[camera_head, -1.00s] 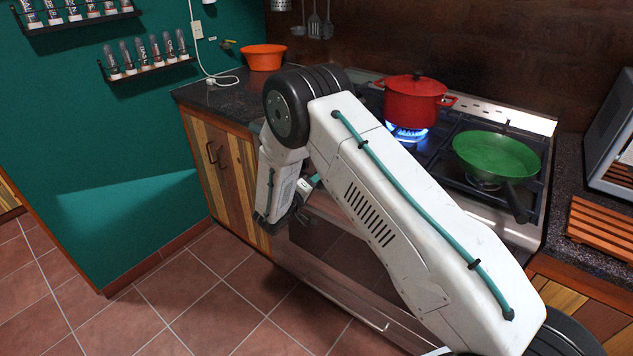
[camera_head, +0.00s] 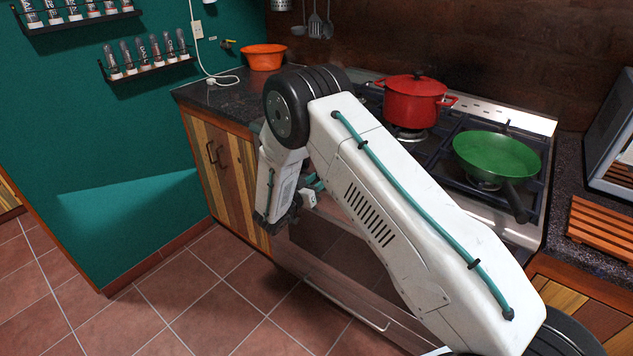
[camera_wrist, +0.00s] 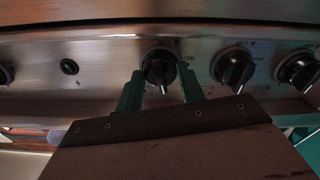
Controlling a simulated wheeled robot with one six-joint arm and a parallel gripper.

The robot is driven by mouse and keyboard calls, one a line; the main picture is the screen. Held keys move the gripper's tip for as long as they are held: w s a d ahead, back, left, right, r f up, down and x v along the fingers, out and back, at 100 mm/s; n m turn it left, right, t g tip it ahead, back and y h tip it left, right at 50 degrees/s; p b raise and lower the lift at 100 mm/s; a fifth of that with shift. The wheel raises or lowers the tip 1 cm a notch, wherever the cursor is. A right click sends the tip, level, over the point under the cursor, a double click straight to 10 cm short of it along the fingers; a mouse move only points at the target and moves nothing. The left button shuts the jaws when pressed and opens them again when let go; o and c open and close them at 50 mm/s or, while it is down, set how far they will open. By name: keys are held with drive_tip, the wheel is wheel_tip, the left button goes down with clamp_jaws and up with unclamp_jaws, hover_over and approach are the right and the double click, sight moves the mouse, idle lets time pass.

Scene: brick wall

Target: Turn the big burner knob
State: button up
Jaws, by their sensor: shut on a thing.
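In the wrist view a black burner knob (camera_wrist: 159,69) on the metal stove front sits between the two green fingers of my gripper (camera_wrist: 160,88). My gripper is shut on this knob, with a finger at each side. The knob's light pointer line faces down in that view. In the head view my arm hides the knobs, and my gripper (camera_head: 312,188) shows only partly beside the stove front. The red pot (camera_head: 413,103) stands on a stove burner with no flame visible under it.
Other black knobs (camera_wrist: 234,69) (camera_wrist: 299,71) stand close to the right of my gripper in the wrist view. A small black button (camera_wrist: 69,67) is to the left. A green pan (camera_head: 495,155) sits on the stove, its handle toward the front edge.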

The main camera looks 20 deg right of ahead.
drive_tip(key=shift+s+f+m, duration=0.1)
drive_tip(key=shift+f+m, duration=0.05)
drive_tip(key=shift+m, duration=1.05)
drive_tip(key=o, duration=1)
drive_tip(key=shift+c, duration=0.2)
drive_tip(key=v, duration=0.8)
drive_tip(key=shift+d, duration=0.1)
